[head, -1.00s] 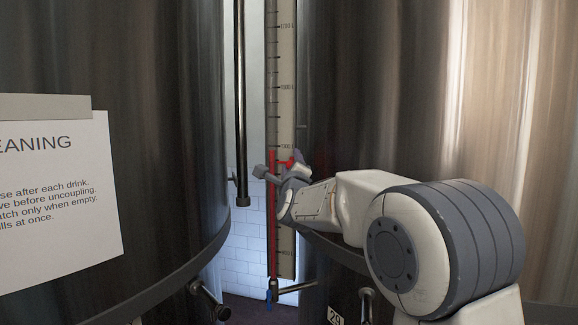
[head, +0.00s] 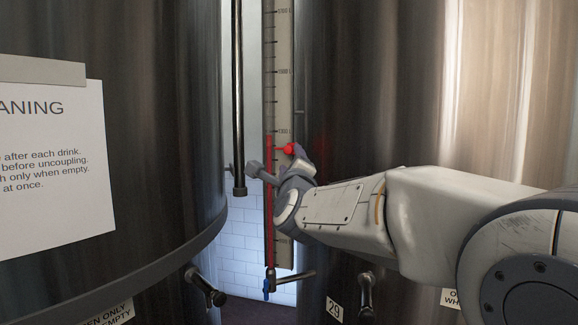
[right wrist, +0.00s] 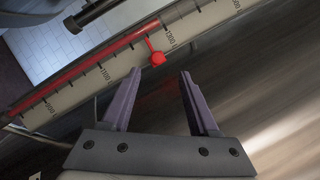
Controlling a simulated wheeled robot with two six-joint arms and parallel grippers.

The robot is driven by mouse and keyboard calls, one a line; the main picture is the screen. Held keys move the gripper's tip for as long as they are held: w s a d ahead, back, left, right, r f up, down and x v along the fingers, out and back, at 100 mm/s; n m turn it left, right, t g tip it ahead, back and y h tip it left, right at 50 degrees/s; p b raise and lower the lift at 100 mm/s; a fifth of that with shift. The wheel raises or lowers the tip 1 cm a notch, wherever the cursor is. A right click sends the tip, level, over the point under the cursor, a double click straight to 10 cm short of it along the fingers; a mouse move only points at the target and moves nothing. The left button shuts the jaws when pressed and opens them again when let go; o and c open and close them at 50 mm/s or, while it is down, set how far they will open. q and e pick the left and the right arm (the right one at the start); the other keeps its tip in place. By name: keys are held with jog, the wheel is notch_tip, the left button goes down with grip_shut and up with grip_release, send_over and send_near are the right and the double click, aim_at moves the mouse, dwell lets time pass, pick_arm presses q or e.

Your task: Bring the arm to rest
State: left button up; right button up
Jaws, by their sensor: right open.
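My right gripper (head: 298,152) reaches in from the right in the head view, in front of the sight gauge between two dark metal tanks. It is open, with nothing between its purple fingers, as the right wrist view (right wrist: 160,74) shows. A red round-ended pointer (head: 287,149) on the gauge (head: 283,80) is just beyond the fingers; it also shows in the right wrist view (right wrist: 157,56), apart from the fingertips. My left gripper is not in view.
The left tank (head: 130,170) and right tank (head: 370,100) flank a narrow gap. A dark vertical pipe (head: 239,90) hangs left of the gauge. A blue-tipped valve (head: 266,289) sits at the gauge's foot.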

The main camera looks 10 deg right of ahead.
jog(key=shift+s, duration=0.45)
jog(key=shift+a, duration=0.1)
jog(key=s+a+f+n+g+y, duration=0.5)
jog(key=s+a+f+n, duration=0.2)
jog(key=a+f+n, duration=0.4)
jog(key=s+a+f+n+g+y, duration=0.4)
jog(key=s+a+f+n+g, duration=0.25)
jog(key=f+n, duration=0.4)
jog(key=s+d+f+n+g+h, duration=0.2)
jog(key=s+f+n+g, duration=0.2)
jog(key=s, duration=0.8)
jog(key=s+d+f+n+g+h, duration=0.2)
jog(key=s+f+n, duration=0.6)
jog(key=s+f, duration=0.4)
jog(key=shift+s+d+f+g, duration=0.25)
jog(key=shift+d+g, duration=0.6)
jog(key=shift+g, duration=0.4)
